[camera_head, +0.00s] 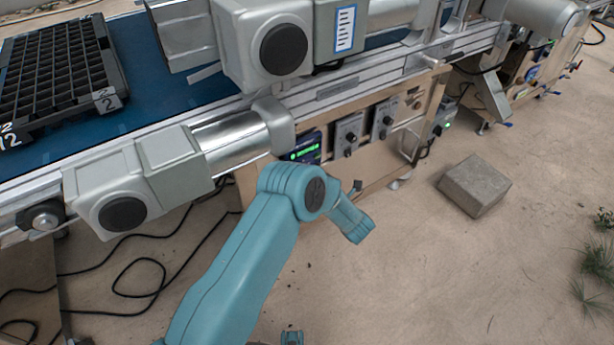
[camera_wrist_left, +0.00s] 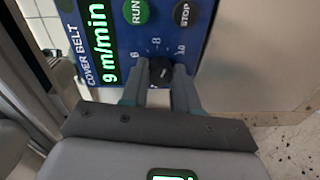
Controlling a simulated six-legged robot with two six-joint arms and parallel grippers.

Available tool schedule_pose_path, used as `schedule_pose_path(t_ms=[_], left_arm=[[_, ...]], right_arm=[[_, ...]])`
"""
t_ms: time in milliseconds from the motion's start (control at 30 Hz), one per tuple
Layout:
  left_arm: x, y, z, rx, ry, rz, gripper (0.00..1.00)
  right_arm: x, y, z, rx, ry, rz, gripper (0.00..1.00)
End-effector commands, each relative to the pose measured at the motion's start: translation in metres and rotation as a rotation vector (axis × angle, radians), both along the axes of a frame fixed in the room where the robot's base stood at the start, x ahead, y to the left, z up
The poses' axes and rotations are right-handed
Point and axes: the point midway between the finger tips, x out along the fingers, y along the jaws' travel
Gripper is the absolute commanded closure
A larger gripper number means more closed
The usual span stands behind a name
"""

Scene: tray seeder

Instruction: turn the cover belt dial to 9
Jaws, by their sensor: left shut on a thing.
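In the left wrist view, the blue cover belt panel (camera_wrist_left: 222,85) has a lit green display (camera_wrist_left: 106,45) reading 9 m/min. Its black dial (camera_wrist_left: 161,73) sits below the scale marks 6, 8 and 10. The dial's white pointer mark leans up and right, between 8 and 10. My left gripper (camera_wrist_left: 160,78) is shut on the dial, one finger on each side. In the head view, the panel with its green display (camera_head: 305,149) shows just above my teal left arm; I cannot make out the dial or fingertips there.
A green RUN button (camera_wrist_left: 136,11) and a black STOP button (camera_wrist_left: 185,13) sit above the dial. Two grey control boxes (camera_head: 349,133) stand right of the panel. A black seed tray (camera_head: 60,70) lies on the blue belt. A concrete block (camera_head: 475,186) rests on open floor.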

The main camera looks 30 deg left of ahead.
Motion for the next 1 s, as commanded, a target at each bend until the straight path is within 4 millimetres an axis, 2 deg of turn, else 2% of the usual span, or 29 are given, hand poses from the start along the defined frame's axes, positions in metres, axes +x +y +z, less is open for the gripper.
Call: schedule_pose_path(t_ms=[167,200,267,533,667,767,1000], left_arm=[[-0.002,0.0,-0.002,-0.002,0.005,0.003,1.0],[-0.002,0.0,-0.002,-0.002,0.005,0.003,0.64],[-0.002,0.0,-0.002,-0.002,0.004,0.003,0.45],[-0.001,0.0,-0.001,-0.002,0.001,0.001,0.45],[-0.003,-0.008,0.001,-0.002,0.002,-0.001,0.45],[-0.008,-0.025,0.003,-0.002,0.002,-0.004,0.45],[-0.03,-0.085,0.006,-0.001,0.003,-0.005,0.45]], right_arm=[[0.0,0.0,0.0,0.0,0.0,0.0,0.57],[0.0,0.0,0.0,0.0,0.0,0.0,0.57],[0.0,0.0,0.0,0.0,0.0,0.0,0.57],[0.0,0.0,0.0,0.0,0.0,0.0,0.57],[0.0,0.0,0.003,0.0,0.001,0.001,0.57],[-0.001,0.001,0.008,0.0,0.002,0.004,0.57],[-0.003,0.002,0.021,0.002,0.005,0.01,0.57]])
